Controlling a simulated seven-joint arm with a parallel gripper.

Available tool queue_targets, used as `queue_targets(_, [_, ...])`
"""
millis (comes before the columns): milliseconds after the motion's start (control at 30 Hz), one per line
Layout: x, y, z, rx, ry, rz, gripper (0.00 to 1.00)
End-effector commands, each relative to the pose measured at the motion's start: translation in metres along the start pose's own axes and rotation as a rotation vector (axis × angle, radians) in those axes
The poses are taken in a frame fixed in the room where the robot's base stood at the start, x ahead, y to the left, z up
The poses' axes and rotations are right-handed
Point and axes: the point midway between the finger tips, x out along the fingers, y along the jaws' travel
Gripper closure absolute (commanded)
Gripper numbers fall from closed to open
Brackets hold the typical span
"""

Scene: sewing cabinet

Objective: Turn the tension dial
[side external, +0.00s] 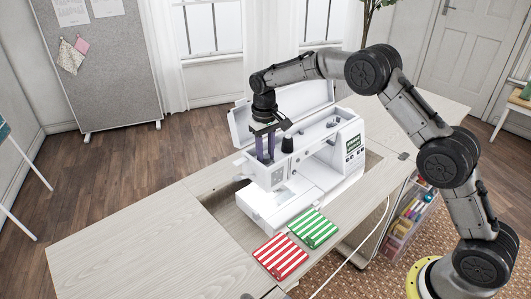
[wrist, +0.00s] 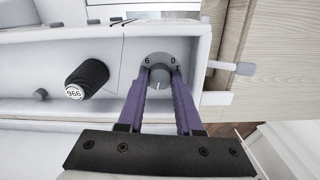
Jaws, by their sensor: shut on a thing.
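The tension dial (wrist: 160,74) is a grey round knob on the white sewing machine (side external: 340,157), with the digits 6 and 0 on the plate behind it in the wrist view. My gripper (wrist: 160,78) has purple fingers, one on each side of the dial, and is shut on it. In the side external view my gripper (side external: 266,158) points down at the left end of the machine. The fingers hide the dial in that view.
A black thread spool (wrist: 88,76) stands beside the dial. The machine's open lid (side external: 300,100) rises behind. Red-striped cloth (side external: 280,257) and green-striped cloth (side external: 314,228) lie in front on the cabinet top (side external: 120,240). The left part of the top is clear.

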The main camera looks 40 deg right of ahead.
Motion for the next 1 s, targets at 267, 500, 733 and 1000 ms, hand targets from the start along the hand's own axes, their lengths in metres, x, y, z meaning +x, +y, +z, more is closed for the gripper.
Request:
queue_targets(267, [-0.001,0.000,-0.001,-0.001,0.002,0.000,0.53])
queue_targets(500, [-0.010,0.000,-0.001,-0.001,0.003,0.000,0.53])
queue_targets(733, [-0.052,0.000,-0.001,-0.001,0.007,-0.001,0.53])
queue_targets(1000, [-0.108,0.000,-0.001,-0.001,0.006,-0.001,0.53])
